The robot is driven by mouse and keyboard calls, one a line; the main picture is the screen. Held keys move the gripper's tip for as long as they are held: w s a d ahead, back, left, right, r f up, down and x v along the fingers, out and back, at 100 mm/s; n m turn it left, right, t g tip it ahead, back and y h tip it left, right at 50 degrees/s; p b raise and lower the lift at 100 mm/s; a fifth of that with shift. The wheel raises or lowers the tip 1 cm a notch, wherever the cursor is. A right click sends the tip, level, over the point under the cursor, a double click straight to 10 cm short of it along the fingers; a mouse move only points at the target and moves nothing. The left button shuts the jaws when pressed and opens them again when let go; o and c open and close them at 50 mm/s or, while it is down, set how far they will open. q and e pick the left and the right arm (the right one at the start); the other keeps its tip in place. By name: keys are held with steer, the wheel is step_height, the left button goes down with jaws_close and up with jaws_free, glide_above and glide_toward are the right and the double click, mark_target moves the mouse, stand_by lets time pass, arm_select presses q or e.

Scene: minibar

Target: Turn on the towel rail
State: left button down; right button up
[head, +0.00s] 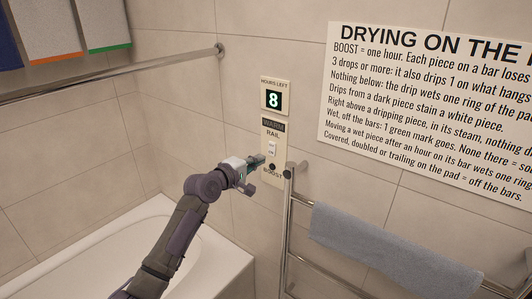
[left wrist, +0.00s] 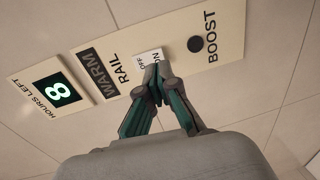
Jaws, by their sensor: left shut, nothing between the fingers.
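The rail's wall panel (head: 277,181) carries a white rocker switch (head: 272,148) under the word RAIL. In the left wrist view the switch (left wrist: 147,58) has OFF and ON letters, partly covered by my fingertips. My left gripper (head: 259,161) is shut and empty, its tips (left wrist: 157,72) at the switch's ON side; I cannot tell whether they touch it. A dark WARM window (left wrist: 97,75) looks unlit. The round black BOOST button (left wrist: 195,44) is beside the switch. The chrome towel rail (head: 287,215) stands right of the panel. My right gripper is not in view.
An HOURS LEFT display (head: 273,98) reads 8. A grey-blue towel (head: 390,252) hangs on the rail. A text sign (head: 430,110) is on the wall.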

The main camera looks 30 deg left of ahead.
mark_target(271, 154)
arm_select(q)
steer(key=w, duration=0.2)
steer(key=w+p, duration=0.1)
steer(key=w, duration=0.1)
steer(key=shift+d+f, duration=0.2)
steer(key=shift+f, duration=0.1)
steer(key=shift+w, duration=0.1)
steer(key=f+b, duration=0.1)
steer(key=b, duration=0.2)
steer(key=shift+w+t, duration=0.15)
steer(key=shift+t, duration=0.15)
steer(key=shift+r+p, duration=0.5)
steer(key=shift+p, duration=0.15)
steer(key=shift+f, duration=0.1)
